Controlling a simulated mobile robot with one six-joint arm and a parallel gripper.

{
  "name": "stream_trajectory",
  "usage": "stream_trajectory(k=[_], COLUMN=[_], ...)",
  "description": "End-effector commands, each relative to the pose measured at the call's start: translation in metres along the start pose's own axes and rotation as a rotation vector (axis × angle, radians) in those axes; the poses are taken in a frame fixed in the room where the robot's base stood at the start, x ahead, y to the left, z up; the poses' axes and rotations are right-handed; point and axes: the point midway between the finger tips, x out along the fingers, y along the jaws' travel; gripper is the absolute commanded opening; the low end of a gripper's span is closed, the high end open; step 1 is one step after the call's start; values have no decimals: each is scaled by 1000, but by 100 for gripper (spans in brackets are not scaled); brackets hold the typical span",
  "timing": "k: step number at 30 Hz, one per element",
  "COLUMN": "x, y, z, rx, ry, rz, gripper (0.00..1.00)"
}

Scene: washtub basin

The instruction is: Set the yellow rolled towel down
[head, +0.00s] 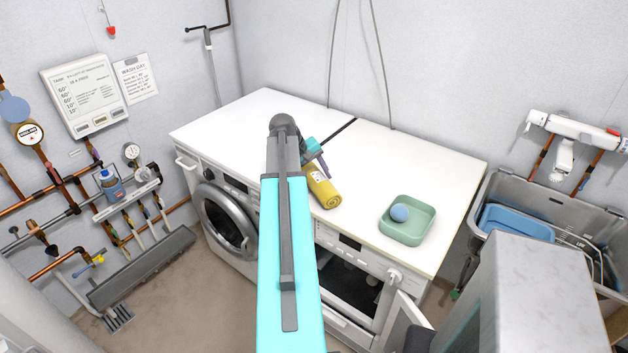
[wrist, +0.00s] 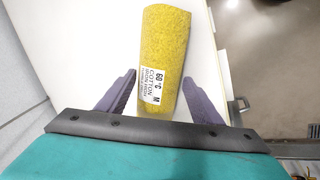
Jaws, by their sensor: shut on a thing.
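The yellow rolled towel (head: 322,188) is at the front edge of the white machine tops (head: 375,165), partly hidden by my arm in the head view. In the wrist view the towel (wrist: 168,45) lies lengthwise between my two purple fingers, with a white care label facing the camera. My gripper (head: 318,161) is shut on the towel at its labelled end; the fingers also show in the wrist view (wrist: 163,80). White surface lies behind the towel there. I cannot tell whether the towel touches the top or is just above it.
A green tray (head: 408,236) with a blue ball (head: 399,212) stands right of the towel. The back of the white tops is clear. Below are a round-door washer (head: 222,222) and an open machine (head: 352,285). A grey sink (head: 490,205) is at the right.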

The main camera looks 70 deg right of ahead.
Motion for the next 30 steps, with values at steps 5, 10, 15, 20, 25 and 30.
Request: stream_trajectory(k=[5, 10, 15, 20, 25, 30], x=[2, 2, 2, 1, -1, -10], y=[-1, -1, -1, -1, -1, -1], z=[0, 0, 0, 0, 0, -1], rx=[0, 0, 0, 0, 0, 0], ry=[1, 0, 1, 1, 1, 3], rz=[1, 0, 0, 0, 0, 1], gripper=[34, 70, 80, 80, 80, 80])
